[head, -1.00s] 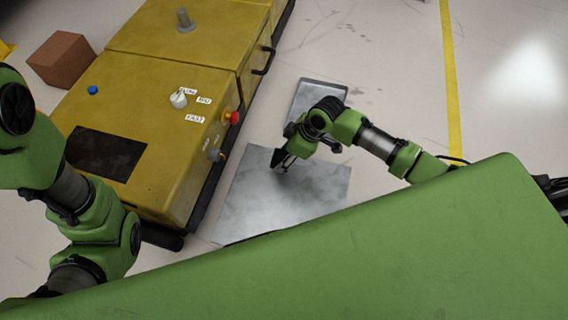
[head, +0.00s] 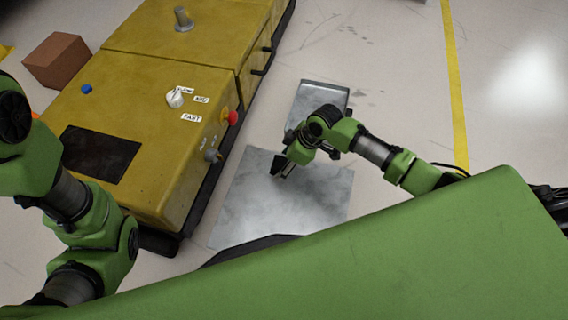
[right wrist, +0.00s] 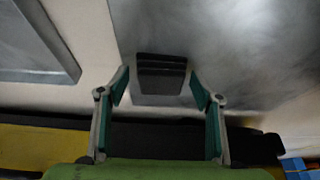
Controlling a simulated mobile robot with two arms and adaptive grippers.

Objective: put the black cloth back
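A black, layered, folded-looking block (right wrist: 161,75), which looks like the black cloth, shows in the right wrist view against the grey metal plate (head: 240,215). I cannot tell whether it touches the plate. My right gripper (right wrist: 159,87) is open, one finger on each side of it, with a gap at both sides. In the head view my right gripper (head: 279,168) hangs over the plate's far part, and the cloth is hard to tell from the dark fingers. My left arm shows at the left, its gripper out of view.
A yellow dashboard module (head: 150,75) stands at left, with a dark flat rectangle (head: 100,153), a red button (head: 232,118) and a white knob (head: 174,99). A smaller metal tray (head: 315,93) lies beyond the plate. A brown box (head: 57,60) stands far left. Floor at right is clear.

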